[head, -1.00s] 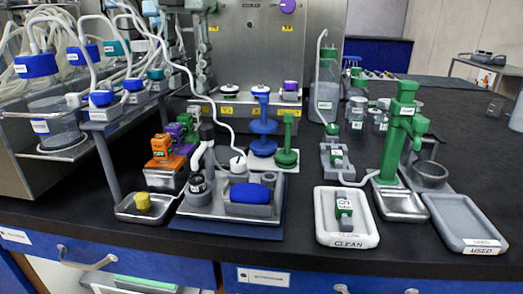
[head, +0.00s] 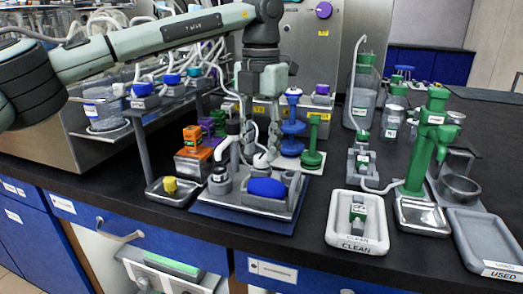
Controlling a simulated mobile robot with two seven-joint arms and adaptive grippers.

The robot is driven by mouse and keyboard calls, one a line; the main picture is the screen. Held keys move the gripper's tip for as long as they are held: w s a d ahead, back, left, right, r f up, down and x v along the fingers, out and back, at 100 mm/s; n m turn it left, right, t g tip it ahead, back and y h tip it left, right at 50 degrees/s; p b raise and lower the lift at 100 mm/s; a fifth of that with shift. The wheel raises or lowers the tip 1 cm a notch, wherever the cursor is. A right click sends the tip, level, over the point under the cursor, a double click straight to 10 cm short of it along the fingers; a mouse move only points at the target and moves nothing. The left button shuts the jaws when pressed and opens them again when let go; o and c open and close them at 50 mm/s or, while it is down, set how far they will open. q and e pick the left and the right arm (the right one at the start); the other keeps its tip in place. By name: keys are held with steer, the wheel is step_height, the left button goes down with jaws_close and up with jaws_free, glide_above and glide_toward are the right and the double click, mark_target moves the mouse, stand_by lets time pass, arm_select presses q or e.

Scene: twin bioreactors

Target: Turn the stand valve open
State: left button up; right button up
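A green stand (head: 424,140) with a side spout rises at the right of the bench, over a small metal tray (head: 422,222). I cannot make out which part of it is the valve or how it is set. My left gripper (head: 262,148) points down over the middle of the bench, left of the green stand and well apart from it. Its fingers look spread, with nothing seen between them. It hangs in front of the steel cabinet and near the blue and green knobbed pieces. My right gripper is out of view.
A white CLEAN tray (head: 341,237) holds a green-labelled clip. A grey USED tray (head: 462,226) lies at the right edge. A grey fixture with a blue pad (head: 267,187) sits below my gripper. Bottles stand behind. A hose runs to the green stand.

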arm_select(q)
steer(key=shift+f, duration=0.85)
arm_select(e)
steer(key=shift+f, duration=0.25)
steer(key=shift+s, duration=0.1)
arm_select(q)
jaws_close()
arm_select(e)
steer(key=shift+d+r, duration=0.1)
